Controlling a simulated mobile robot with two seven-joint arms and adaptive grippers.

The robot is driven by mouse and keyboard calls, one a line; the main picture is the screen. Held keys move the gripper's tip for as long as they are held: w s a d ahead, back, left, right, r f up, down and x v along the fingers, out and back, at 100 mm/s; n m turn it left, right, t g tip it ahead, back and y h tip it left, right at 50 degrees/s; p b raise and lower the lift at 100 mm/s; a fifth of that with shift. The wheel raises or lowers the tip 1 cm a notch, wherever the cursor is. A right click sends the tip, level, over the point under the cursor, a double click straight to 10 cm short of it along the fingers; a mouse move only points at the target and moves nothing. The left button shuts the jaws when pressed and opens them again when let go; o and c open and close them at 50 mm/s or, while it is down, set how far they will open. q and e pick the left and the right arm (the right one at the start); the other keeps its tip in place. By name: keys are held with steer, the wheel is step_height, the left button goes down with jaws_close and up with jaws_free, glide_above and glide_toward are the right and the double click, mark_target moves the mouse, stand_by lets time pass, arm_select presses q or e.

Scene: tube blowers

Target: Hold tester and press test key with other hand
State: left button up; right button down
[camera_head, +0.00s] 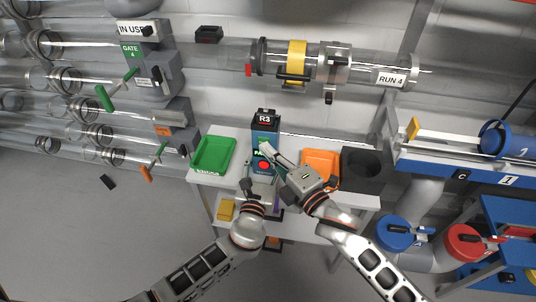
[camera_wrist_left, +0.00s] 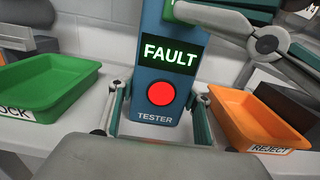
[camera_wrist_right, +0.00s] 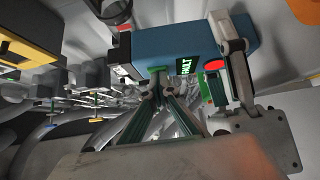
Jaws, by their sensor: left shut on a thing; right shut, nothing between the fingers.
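The blue tester (camera_head: 263,139) stands on the white table, with a black piece marked R3 (camera_head: 265,117) at its top. In the left wrist view the tester (camera_wrist_left: 150,35) shows a lit FAULT display (camera_wrist_left: 170,55), a round red lamp (camera_wrist_left: 161,93) and the label TESTER. My left gripper (camera_wrist_left: 158,100) is shut on the tester's lower part, one finger at each side. My right gripper (camera_head: 264,148) is shut and empty. In the right wrist view its tips (camera_wrist_right: 157,80) are at the green test key (camera_wrist_right: 157,70) above the display; they look in contact with it.
A green tray (camera_head: 212,155) stands left of the tester. An orange REJECT tray (camera_head: 321,166) and a dark holder (camera_head: 360,166) stand to its right. Clear tubes with a RUN 4 label (camera_head: 391,79) run along the wall behind. A yellow block (camera_head: 226,210) lies on the lower shelf.

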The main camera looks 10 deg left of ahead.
arm_select(q)
steer(key=shift+s+d+r, duration=0.1)
steer(key=shift+d, duration=0.05)
arm_select(e)
steer(key=shift+d+f, duration=0.1)
steer(key=shift+d, duration=0.05)
steer(key=s+d, duration=0.6)
steer(key=s, duration=0.5)
steer(key=shift+d, duration=0.35)
arm_select(q)
steer(key=o, duration=1.4)
steer(key=shift+c, duration=0.2)
arm_select(e)
steer(key=shift+s, duration=0.1)
